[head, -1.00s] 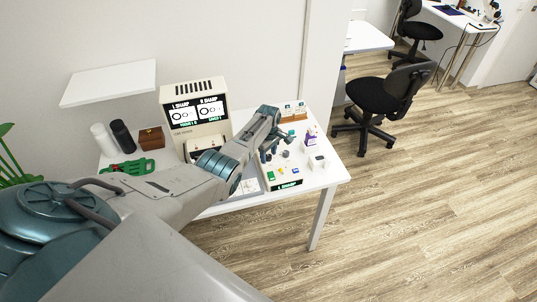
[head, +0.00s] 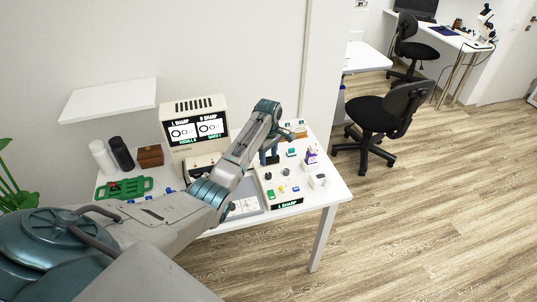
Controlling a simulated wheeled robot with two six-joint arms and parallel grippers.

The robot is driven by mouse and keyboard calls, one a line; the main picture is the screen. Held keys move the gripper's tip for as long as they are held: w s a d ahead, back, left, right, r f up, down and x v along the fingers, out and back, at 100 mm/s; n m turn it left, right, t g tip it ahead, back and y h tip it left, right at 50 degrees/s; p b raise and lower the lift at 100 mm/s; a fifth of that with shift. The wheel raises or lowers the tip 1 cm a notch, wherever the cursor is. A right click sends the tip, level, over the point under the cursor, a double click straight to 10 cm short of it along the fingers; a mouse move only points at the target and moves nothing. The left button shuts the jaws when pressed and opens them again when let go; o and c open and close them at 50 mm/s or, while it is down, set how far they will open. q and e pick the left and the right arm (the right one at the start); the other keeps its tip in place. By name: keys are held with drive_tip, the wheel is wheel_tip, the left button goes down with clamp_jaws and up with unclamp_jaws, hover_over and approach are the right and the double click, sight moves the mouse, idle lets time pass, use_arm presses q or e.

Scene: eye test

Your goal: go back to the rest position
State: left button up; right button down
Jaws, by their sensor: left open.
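My left arm comes in from the left and reaches over the white table. My left gripper (head: 268,158) points down above the back part of the control panel (head: 262,190); its jaws are open and I see nothing held in them. The panel carries several small coloured buttons and knobs and a dark display reading "L SHARP". The eye test machine (head: 193,108) stands behind the arm, its two screens showing ring figures, with "L SHARP" and "R SHARP" above them. My right gripper does not show.
On the white table (head: 330,193) stand white and black cylinders (head: 121,153), a brown box (head: 150,155), a green tray (head: 125,188) and a small purple-and-white item (head: 310,155). A white shelf (head: 108,100) is on the wall.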

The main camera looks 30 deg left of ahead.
use_arm(q)
drive_tip(key=shift+r, duration=0.8)
